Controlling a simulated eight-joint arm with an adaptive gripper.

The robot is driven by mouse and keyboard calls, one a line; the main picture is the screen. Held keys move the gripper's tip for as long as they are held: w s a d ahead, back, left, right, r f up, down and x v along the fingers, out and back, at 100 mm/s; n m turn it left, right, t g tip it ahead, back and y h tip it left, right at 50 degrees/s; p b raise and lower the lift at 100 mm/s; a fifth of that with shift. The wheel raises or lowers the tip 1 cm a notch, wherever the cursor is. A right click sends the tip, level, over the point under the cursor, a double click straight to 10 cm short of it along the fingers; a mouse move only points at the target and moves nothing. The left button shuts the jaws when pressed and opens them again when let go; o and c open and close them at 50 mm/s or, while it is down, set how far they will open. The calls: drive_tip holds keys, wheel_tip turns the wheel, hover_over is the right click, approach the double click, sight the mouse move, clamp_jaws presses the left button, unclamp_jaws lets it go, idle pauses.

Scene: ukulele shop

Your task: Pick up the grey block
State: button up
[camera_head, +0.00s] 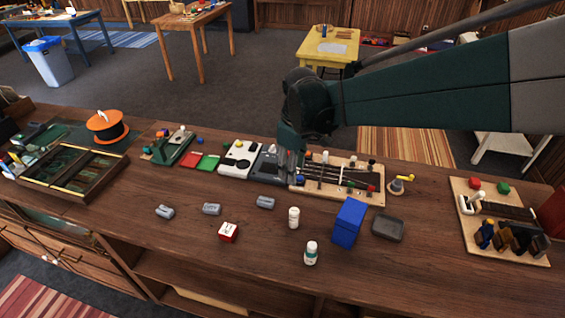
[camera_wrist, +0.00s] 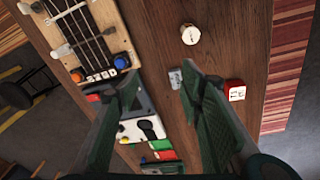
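Three small grey blocks lie on the wooden counter in the head view: one at the left (camera_head: 165,212), one in the middle (camera_head: 212,209) and one at the right (camera_head: 265,202). A dark grey, shallow tray-like piece (camera_head: 388,227) lies further right. My gripper (camera_head: 291,150) is above the back part of the counter, behind the right-hand block. In the wrist view my gripper (camera_wrist: 161,84) is open, with nothing held between its fingers. A grey block (camera_wrist: 175,78) shows just left of the right finger's tip, partly hidden by it, and lies below on the counter.
A red-and-white box (camera_head: 228,232), a white bottle (camera_head: 293,217), a second bottle (camera_head: 311,253) and a blue box (camera_head: 349,222) stand near the blocks. Fretboard pieces (camera_head: 340,180) and a white device (camera_head: 238,160) line the back. The front counter strip is mostly clear.

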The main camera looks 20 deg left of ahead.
drive_tip(key=a+f+n+g+p, duration=0.1)
drive_tip(key=a+f+n+p, duration=0.25)
drive_tip(key=a, duration=0.65)
approach(266, 200)
drive_tip(key=shift+a+h, duration=0.3)
drive_tip(key=shift+a, duration=0.2)
drive_tip(key=shift+f, duration=0.5)
drive_tip(key=shift+f, duration=1.25)
drive_tip(key=shift+f, duration=0.1)
drive_tip(key=shift+d+f, duration=0.15)
drive_tip(key=shift+f, duration=2.35)
drive_tip(key=shift+m, duration=0.25)
drive_tip(key=c, duration=0.9)
